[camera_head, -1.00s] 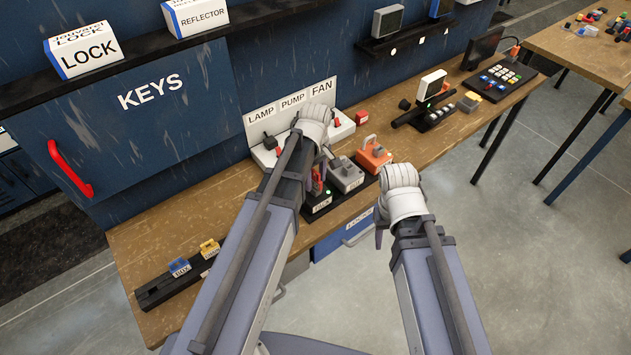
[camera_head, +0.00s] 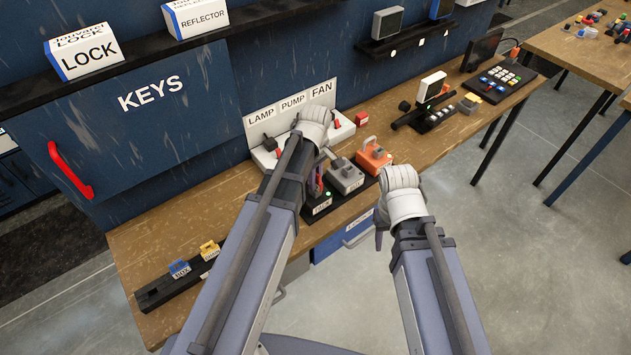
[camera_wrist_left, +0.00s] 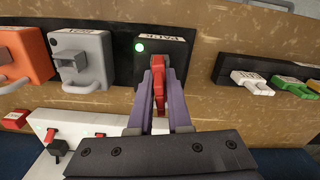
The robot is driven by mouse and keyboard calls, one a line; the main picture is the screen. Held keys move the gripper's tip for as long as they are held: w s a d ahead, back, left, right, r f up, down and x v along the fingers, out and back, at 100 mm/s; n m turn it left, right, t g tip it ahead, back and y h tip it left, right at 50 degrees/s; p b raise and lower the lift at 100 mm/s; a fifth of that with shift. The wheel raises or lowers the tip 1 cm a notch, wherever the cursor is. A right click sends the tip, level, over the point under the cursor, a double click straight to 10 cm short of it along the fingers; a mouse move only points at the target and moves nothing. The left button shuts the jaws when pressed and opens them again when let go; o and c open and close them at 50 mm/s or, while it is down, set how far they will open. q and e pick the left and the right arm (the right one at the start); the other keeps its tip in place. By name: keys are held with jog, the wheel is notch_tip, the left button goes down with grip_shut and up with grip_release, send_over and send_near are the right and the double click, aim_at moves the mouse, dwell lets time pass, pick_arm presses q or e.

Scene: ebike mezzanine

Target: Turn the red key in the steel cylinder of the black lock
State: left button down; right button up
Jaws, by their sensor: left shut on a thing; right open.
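The black lock (camera_wrist_left: 178,48) stands on the bench, with a pale label and a lit green lamp (camera_wrist_left: 140,47). It also shows in the head view (camera_head: 318,208), partly behind my left arm. My left gripper (camera_wrist_left: 159,75) is shut on the red key (camera_wrist_left: 158,92), which sits upright between its two purple fingers, at the front of the lock. The key's tip and the steel cylinder are mostly hidden by the fingers, so I cannot tell the key's exact turn. My right gripper (camera_head: 380,232) is open and empty, in front of the bench edge.
A grey padlock-shaped block (camera_head: 346,178) and an orange one (camera_head: 374,156) stand right of the lock. The white switch panel (camera_head: 290,106) is behind. A black rack with coloured keys (camera_head: 178,279) lies at the left front.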

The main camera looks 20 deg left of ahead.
pick_arm(q)
jog(key=shift+n, duration=0.8)
jog(key=shift+n, duration=2.9)
jog(key=shift+n, duration=1.5)
